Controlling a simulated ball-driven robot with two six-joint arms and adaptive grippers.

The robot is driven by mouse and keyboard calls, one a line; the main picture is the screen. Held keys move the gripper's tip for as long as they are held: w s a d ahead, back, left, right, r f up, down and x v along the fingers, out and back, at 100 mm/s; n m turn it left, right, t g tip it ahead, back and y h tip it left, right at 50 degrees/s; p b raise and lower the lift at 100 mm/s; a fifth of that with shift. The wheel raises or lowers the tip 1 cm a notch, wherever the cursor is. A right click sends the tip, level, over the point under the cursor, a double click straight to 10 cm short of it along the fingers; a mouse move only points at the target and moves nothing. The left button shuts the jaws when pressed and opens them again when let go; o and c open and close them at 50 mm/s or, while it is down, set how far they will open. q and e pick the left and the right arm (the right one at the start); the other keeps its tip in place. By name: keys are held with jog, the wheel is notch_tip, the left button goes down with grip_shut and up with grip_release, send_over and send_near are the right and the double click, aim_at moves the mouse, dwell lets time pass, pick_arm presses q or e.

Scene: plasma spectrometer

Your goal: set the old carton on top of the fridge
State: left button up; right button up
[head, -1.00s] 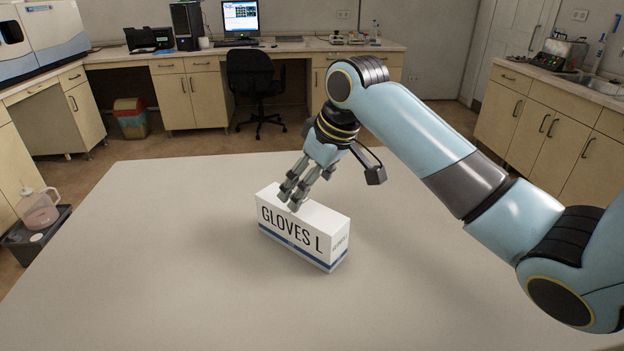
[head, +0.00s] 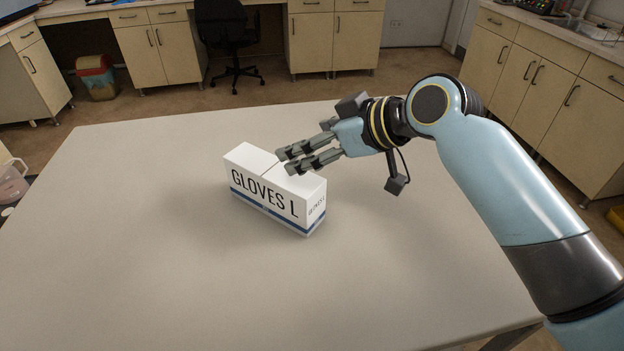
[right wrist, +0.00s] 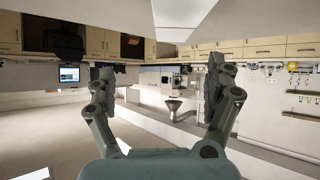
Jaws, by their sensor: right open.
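A white carton (head: 262,200) with a blue stripe and the words GLOVES L stands upright on the table in the head view. My right gripper (head: 287,163) reaches in from the right, its fingers pointing left at the carton's top back edge. In the picture the fingertips overlap this edge, and I cannot tell whether they touch it. In the right wrist view the two fingers (right wrist: 157,82) are spread wide with nothing held between them. My left gripper is not in view. No fridge can be made out.
The light table (head: 130,240) is otherwise clear around the carton. Beyond it are floor cabinets (head: 160,50), a black office chair (head: 228,35) and a bin (head: 97,78). More cabinets (head: 545,85) line the right side. A jug (head: 10,183) shows at the left edge.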

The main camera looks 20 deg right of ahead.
aim_at(273, 168)
jog(key=shift+s+a+f, duration=0.2)
jog(key=shift+s+f, duration=0.25)
jog(key=shift+s+a+f, duration=0.2)
jog(key=shift+s+f, duration=0.2)
jog(key=shift+f, duration=0.05)
jog(key=x, duration=0.4)
jog(key=shift+w+a+f, duration=0.1)
jog(key=shift+a+f, duration=0.15)
jog(key=shift+f, duration=0.15)
jog(key=shift+w+a+f, duration=0.25)
jog(key=shift+w+a, duration=0.05)
jog(key=shift+w, duration=0.1)
jog(key=p+x, duration=0.1)
jog(key=x, duration=0.4)
jog(key=shift+s+a, duration=0.15)
jog(key=shift+s, duration=0.05)
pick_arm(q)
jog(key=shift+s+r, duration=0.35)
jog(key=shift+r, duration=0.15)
pick_arm(e)
jog(key=shift+s, duration=0.1)
jog(key=c, duration=0.4)
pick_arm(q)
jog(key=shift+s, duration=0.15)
pick_arm(e)
jog(key=c, duration=1.3)
